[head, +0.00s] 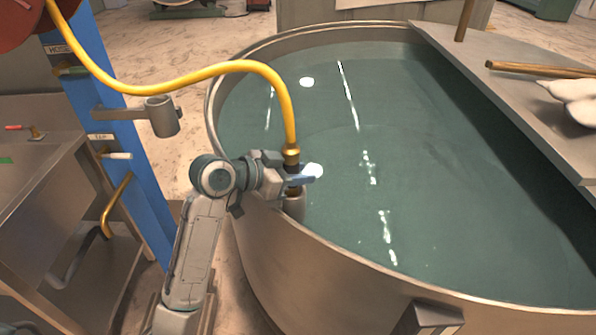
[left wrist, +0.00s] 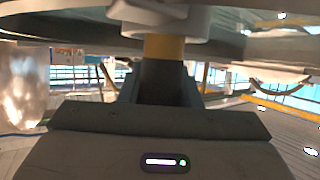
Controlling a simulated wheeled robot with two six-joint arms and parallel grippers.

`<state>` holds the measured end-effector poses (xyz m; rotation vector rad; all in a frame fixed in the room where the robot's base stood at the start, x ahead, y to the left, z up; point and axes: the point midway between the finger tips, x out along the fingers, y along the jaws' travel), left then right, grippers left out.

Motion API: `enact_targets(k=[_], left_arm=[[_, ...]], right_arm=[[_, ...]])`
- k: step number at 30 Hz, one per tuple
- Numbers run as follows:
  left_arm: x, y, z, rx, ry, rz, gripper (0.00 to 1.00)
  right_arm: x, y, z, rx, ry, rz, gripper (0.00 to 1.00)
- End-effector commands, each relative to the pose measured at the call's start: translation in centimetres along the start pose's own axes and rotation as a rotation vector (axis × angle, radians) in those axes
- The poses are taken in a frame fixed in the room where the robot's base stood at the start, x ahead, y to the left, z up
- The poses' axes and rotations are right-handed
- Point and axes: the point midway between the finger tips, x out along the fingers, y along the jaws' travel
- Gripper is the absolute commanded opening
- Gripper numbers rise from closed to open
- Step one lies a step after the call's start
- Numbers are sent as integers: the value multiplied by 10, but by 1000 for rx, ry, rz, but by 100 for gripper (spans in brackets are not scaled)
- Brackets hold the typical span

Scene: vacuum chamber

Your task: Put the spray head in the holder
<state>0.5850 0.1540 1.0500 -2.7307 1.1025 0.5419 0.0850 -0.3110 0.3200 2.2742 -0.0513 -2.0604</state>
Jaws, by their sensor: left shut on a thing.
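The spray head (head: 293,207) hangs at the end of a yellow hose (head: 215,70), over the water just inside the near left rim of the round tank. My left gripper (head: 300,181) is shut on its dark grip, below the brass collar. In the left wrist view, the dark grip (left wrist: 165,82) sits between my fingers, with a yellow band and a pale wide end beyond it. The holder (head: 162,116) is a grey open cup on an arm of the blue post, left of my gripper and apart from the spray head. My right gripper is not in view.
The metal tank (head: 300,250) is full of greenish water. A grey shelf (head: 520,105) crosses its right side, bearing a wooden rod and white objects. The blue post (head: 118,120) carries a tap with a pale handle below the holder. A metal bench (head: 40,170) stands at left.

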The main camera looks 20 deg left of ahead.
Motion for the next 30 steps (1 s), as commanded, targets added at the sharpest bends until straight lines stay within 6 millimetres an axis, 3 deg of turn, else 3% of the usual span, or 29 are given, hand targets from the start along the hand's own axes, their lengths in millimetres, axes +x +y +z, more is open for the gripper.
enact_targets(k=[1,4,17,30], left_arm=[[0,0,1,-1,-1,0,34],[0,0,1,-1,-1,0,52],[-7,-1,-1,2,-1,-2,52],[-63,0,0,5,-5,-2,52]], right_arm=[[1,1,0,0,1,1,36],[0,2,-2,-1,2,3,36],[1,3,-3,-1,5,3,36],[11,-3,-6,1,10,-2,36]])
